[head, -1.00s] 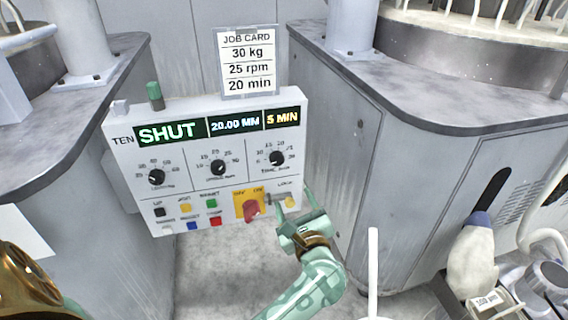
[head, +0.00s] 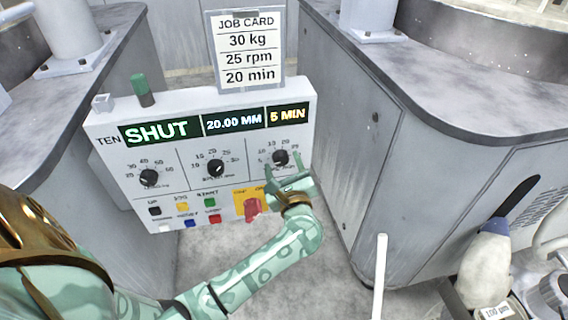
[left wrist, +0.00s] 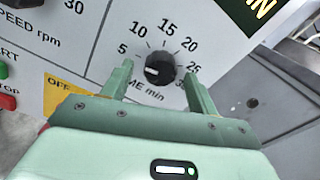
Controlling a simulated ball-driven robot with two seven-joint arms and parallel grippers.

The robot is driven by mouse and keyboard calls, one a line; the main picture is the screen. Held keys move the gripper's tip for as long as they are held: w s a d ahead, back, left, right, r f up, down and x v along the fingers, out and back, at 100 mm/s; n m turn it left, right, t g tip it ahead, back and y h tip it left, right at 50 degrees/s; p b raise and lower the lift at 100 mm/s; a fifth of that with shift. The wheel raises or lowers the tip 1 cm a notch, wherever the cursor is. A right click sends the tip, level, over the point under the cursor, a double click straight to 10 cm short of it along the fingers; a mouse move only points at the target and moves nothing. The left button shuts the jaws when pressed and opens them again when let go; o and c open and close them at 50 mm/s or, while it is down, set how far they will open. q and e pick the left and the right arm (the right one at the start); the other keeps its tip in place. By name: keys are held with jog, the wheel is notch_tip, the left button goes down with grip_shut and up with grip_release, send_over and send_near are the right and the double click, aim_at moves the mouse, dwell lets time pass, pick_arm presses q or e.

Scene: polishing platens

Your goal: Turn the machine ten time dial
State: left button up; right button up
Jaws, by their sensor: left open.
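The machine ten panel (head: 104,171) stands between two grey cabinets, its display reading SHUT, 20.00 MM and 5 MIN. The time dial (head: 281,158) is the rightmost of three black knobs. In the left wrist view the time dial (left wrist: 160,68) has a white mark pointing left, near the 5. My left gripper (head: 284,178) is open just in front of it. In the left wrist view its fingers (left wrist: 157,85) stand on either side of the knob's lower part; I cannot tell whether they touch it. My right gripper is not seen.
The job card (head: 247,50) above the panel reads 30 kg, 25 rpm, 20 min. A red switch (head: 252,208) on a yellow plate and several coloured buttons lie below the dials. The speed dial (head: 215,168) is left of the time dial. A grey cabinet (head: 400,200) stands close at right.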

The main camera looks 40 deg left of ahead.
pick_arm(q)
jog(key=c, duration=1)
